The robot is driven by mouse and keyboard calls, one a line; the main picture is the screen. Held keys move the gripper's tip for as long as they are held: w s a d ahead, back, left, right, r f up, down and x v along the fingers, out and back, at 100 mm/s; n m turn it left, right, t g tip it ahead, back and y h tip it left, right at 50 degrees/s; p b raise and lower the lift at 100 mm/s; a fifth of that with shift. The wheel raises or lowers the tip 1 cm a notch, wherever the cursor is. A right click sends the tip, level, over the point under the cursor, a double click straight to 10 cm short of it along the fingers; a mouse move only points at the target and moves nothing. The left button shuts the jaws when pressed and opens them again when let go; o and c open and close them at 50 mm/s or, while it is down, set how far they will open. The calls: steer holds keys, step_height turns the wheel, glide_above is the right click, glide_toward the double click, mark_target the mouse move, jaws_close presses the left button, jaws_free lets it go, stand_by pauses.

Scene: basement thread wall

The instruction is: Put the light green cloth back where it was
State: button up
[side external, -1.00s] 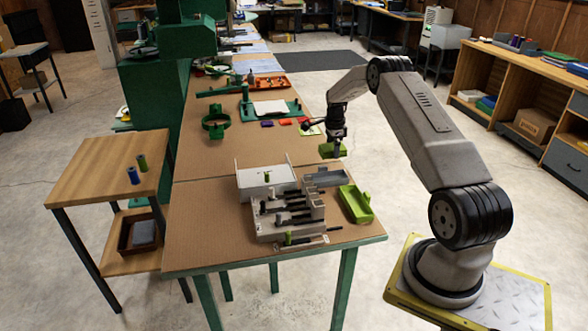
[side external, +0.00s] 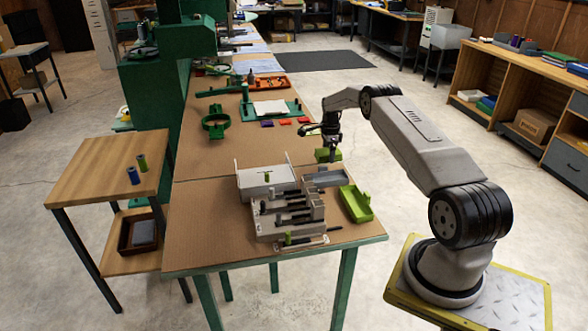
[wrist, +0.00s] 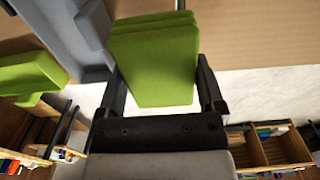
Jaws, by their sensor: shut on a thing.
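The light green cloth (side external: 323,156) is a thick folded block. My gripper (side external: 331,148) is shut on it and holds it near the right edge of the cardboard-topped bench. In the wrist view the cloth (wrist: 155,65) sits between the two dark fingers of my gripper (wrist: 158,85), its layered folds showing at the far end. In the side view I cannot tell whether the cloth is touching the bench top or just above it.
A grey tray (side external: 328,179) and a light green tray (side external: 357,204) lie nearer the camera, beside a grey fixture (side external: 285,215). Flat coloured pieces (side external: 284,122) and a green board (side external: 245,112) lie farther back. Bare bench (side external: 260,145) lies left of the cloth.

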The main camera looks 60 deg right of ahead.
mark_target(328, 150)
steer(key=shift+w+f, duration=0.1)
steer(key=shift+f, duration=1.6)
steer(key=shift+f, duration=0.1)
steer(key=o, duration=0.9)
steer(key=shift+r, duration=6.1)
